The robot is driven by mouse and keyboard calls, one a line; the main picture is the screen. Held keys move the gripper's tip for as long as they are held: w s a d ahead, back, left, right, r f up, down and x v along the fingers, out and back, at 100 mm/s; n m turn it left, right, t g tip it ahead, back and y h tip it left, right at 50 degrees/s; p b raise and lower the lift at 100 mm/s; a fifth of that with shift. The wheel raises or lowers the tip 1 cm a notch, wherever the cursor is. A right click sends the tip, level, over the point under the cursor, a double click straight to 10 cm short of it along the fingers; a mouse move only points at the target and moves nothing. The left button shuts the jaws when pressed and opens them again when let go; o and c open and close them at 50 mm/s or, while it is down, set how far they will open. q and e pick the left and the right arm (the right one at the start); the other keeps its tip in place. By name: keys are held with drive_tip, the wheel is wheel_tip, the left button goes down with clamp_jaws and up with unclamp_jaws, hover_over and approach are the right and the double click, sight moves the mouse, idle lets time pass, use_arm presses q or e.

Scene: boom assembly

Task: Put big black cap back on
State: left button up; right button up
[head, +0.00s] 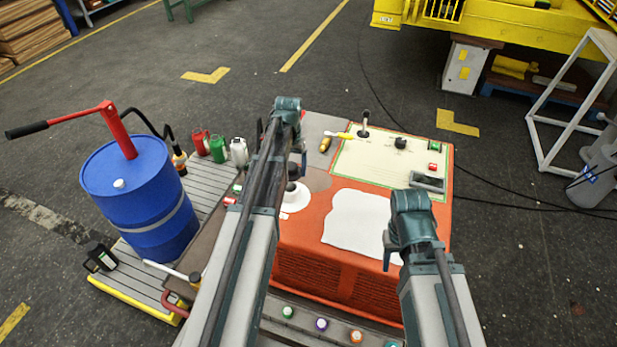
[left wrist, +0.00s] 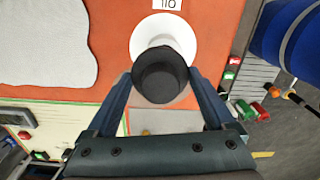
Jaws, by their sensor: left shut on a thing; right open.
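The big black cap (left wrist: 160,78) is between the fingers of my left gripper (left wrist: 163,72), which is shut on it. In the left wrist view the cap overlaps a round white collar (left wrist: 165,28) on the orange machine top. In the head view the left gripper (head: 295,172) is partly hidden by its own arm, and the white collar (head: 293,205) shows beside the arm. I cannot tell whether the cap touches the collar. My right gripper (head: 391,250) is open over the front right of the orange machine (head: 375,275), apart from the cap.
A blue drum (head: 135,195) with a red handle stands left on a slatted platform. Red, green and white canisters (head: 218,147) stand beside it. A cream control panel (head: 385,160) with knobs and a lever is at the back of the machine. A white sheet (head: 352,222) lies on top.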

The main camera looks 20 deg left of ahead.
sight(289, 165)
use_arm(q)
drive_tip(key=shift+w+a+r, duration=0.1)
drive_tip(key=shift+a, duration=0.4)
wheel_tip(289, 165, down, 6)
drive_tip(key=b, duration=0.6)
drive_tip(key=shift+f+b, duration=0.35)
drive_tip(key=shift+f, duration=0.05)
idle(1.0)
drive_tip(key=o, duration=1.2)
drive_tip(key=shift+d+r, duration=0.1)
wheel_tip(289, 165, up, 11)
drive_tip(key=p, duration=1.1)
